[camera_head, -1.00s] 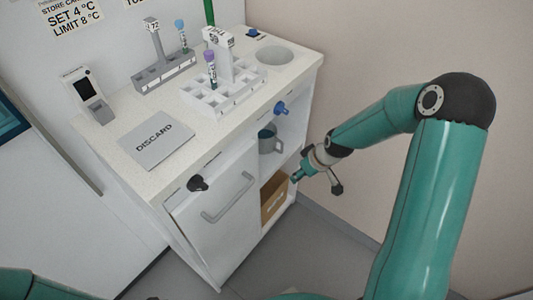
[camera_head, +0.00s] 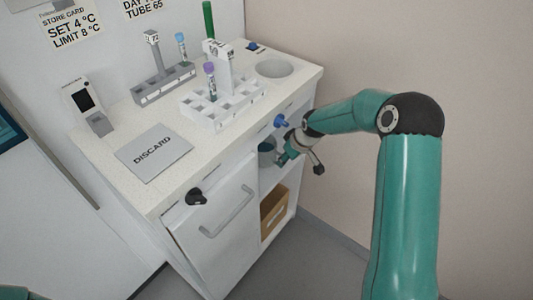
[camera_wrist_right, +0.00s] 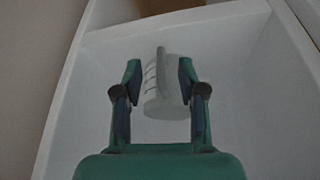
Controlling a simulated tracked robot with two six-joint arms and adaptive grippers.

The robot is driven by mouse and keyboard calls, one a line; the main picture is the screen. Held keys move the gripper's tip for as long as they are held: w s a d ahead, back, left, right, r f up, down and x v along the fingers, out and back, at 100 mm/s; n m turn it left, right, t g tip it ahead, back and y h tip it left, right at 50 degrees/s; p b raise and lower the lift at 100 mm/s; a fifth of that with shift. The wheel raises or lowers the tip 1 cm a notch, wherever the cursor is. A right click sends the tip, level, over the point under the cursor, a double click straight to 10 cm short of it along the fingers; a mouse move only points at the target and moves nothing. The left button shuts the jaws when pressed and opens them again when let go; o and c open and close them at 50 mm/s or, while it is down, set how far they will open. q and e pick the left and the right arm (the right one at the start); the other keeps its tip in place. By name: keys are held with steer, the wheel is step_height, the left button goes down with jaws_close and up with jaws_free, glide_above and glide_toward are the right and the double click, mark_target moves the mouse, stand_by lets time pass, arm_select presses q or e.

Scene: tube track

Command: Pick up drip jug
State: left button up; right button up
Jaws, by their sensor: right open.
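The drip jug (camera_head: 265,152) is a grey vessel on the open upper shelf of the white cabinet, below the blue tap. My right gripper (camera_head: 283,158) is at the shelf opening, just right of the jug, and hides part of it. In the right wrist view the jug (camera_wrist_right: 162,95) shows as a pale grey shape between the two spread fingers of my right gripper (camera_wrist_right: 158,82). The gripper is open. I cannot tell whether a finger touches the jug. My left gripper is out of view.
A blue tap (camera_head: 280,121) sticks out above the shelf opening. A brown box (camera_head: 274,212) sits on the lower shelf. A white tube rack (camera_head: 222,108) and a grey DISCARD plate (camera_head: 153,152) are on the cabinet top. Shelf walls flank the gripper closely.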

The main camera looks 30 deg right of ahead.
steer(key=shift+w+a+f, duration=0.15)
steer(key=shift+w+f, duration=0.45)
steer(key=shift+f, duration=0.15)
steer(key=shift+w+a+f, duration=0.1)
steer(key=shift+w+f, duration=0.45)
steer(key=shift+f, duration=0.15)
jaws_close()
